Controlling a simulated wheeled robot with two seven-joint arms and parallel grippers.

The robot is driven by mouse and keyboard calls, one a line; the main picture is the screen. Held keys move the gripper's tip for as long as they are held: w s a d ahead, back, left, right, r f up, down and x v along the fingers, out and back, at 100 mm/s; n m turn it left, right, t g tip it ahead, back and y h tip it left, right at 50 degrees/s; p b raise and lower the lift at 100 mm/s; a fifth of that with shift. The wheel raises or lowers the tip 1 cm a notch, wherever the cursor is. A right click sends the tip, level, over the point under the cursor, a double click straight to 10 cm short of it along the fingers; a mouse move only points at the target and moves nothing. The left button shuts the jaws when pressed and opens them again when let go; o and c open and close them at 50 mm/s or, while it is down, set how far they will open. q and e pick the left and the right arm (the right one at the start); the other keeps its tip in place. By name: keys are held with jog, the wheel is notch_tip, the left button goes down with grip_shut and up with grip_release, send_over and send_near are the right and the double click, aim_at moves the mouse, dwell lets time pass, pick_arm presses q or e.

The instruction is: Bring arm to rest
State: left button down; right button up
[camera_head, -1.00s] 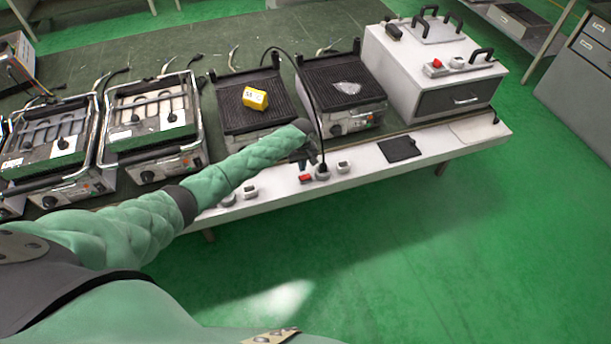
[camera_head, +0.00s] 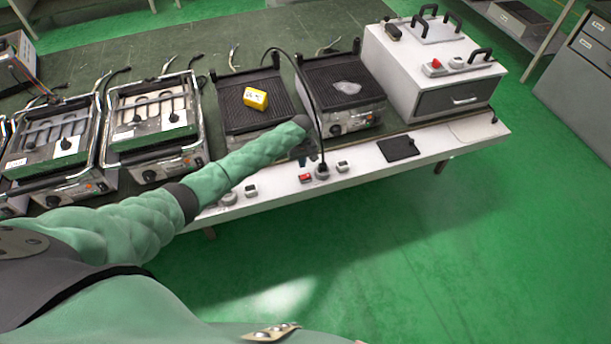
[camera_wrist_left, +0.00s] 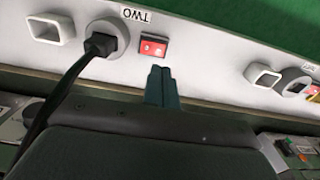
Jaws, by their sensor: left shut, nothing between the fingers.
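My left arm comes in from the left in the head view and reaches over the bench's front edge. My left gripper (camera_head: 307,160) hangs at the end of that arm, mostly hidden by the wrist. In the left wrist view its two fingers (camera_wrist_left: 162,75) are together with nothing between them, just below a red rocker switch (camera_wrist_left: 152,47) labelled TWO. A black plug (camera_wrist_left: 101,44) sits in the round socket beside that switch. The red switch also shows on the bench front in the head view (camera_head: 306,178). My right gripper is not in view.
Several heating units stand along the bench (camera_head: 455,150). A yellow block (camera_head: 255,98) lies on one dark grill, a clear piece (camera_head: 347,88) on another. A white cabinet (camera_head: 405,70) stands at the right. A black cable (camera_head: 312,100) arches beside my wrist. The green floor in front is clear.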

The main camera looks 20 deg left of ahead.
pick_arm(q)
jog(key=shift+f, duration=0.1)
